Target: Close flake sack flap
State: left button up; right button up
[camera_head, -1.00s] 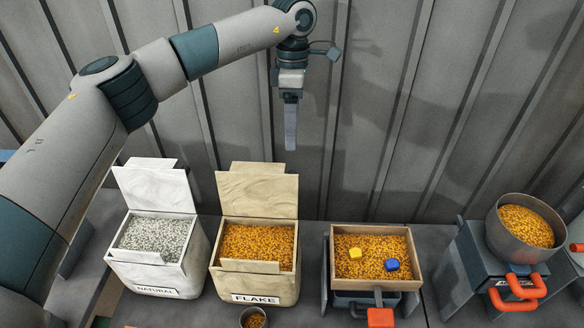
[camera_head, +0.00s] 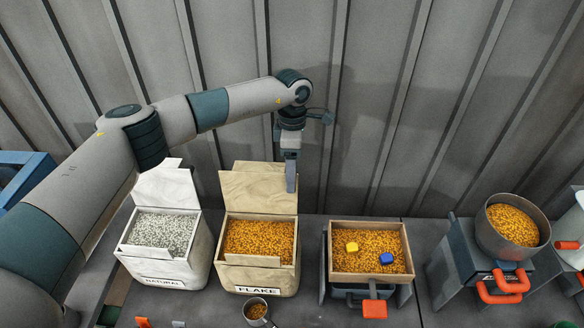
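The flake sack (camera_head: 235,276) is a cream box-like sack with a FLAKE label, full of orange flakes (camera_head: 258,238). Its flap (camera_head: 252,190) stands upright at the back, so the sack is open. My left gripper (camera_head: 291,184) points down at the right edge of the raised flap, overlapping it in the head view. Whether it touches the flap cannot be told. Its fingers show as one narrow grey strip, so open or shut cannot be told. My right gripper is out of view.
The natural sack (camera_head: 141,268), also with its flap up, stands to the left. A wooden tray (camera_head: 333,240) with flakes and yellow and blue blocks is to the right. A pot (camera_head: 497,244) stands at far right. A small scoop (camera_head: 257,310) lies in front.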

pick_arm(q)
jog(key=c, duration=1.5)
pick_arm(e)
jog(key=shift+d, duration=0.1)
